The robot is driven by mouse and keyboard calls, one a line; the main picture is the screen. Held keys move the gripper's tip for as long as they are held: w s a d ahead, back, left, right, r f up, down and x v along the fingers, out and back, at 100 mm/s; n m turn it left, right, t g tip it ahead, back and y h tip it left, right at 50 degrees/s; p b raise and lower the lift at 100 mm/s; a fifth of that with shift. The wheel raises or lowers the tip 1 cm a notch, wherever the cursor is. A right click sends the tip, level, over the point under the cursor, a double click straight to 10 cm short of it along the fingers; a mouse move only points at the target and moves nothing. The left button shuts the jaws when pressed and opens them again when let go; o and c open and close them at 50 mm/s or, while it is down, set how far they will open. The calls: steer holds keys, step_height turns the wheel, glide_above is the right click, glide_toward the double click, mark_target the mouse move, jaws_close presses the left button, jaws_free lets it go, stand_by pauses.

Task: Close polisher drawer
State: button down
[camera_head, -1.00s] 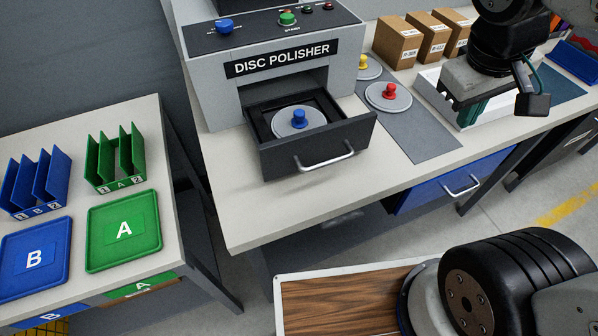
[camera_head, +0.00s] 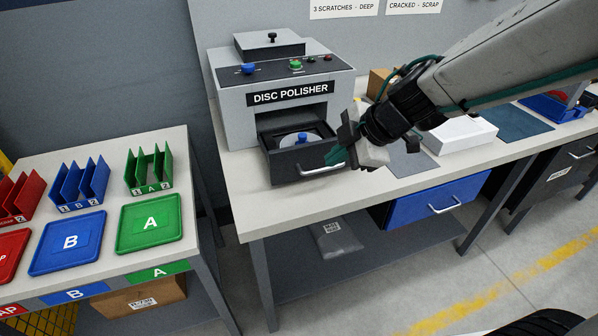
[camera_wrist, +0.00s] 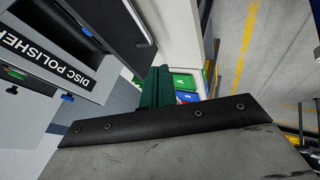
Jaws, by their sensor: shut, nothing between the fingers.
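The disc polisher (camera_head: 228,108) is a grey machine on the bench. Its dark drawer (camera_head: 285,166) is open and sticks out at the front. A grey disc with a blue knob (camera_head: 301,138) sits inside. The pale bar handle (camera_head: 322,170) is on the drawer front. My gripper (camera_head: 335,156) is shut and empty, its green fingers at the right end of the drawer front; I cannot tell whether they touch. In the wrist view, the green fingers (camera_wrist: 157,87) show beside the drawer (camera_wrist: 95,25) and the polisher label (camera_wrist: 45,55).
A side table at left holds green (camera_head: 150,223), blue (camera_head: 68,243) and red trays with racks behind them. A white box (camera_head: 459,135) stands on the bench right of my gripper. A blue bench drawer (camera_head: 435,200) is below the bench top.

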steer(key=x, duration=0.6)
steer(key=a+x, duration=0.1)
steer(key=x, duration=0.2)
steer(key=shift+s+a+f, duration=0.1)
steer(key=shift+s+a, duration=0.1)
steer(key=shift+s, duration=0.05)
steer(key=w, duration=0.2)
steer(key=w+a, duration=0.1)
steer(key=shift+f, duration=0.3)
steer(key=shift+w+a, duration=0.2)
steer(key=shift+w, duration=0.4)
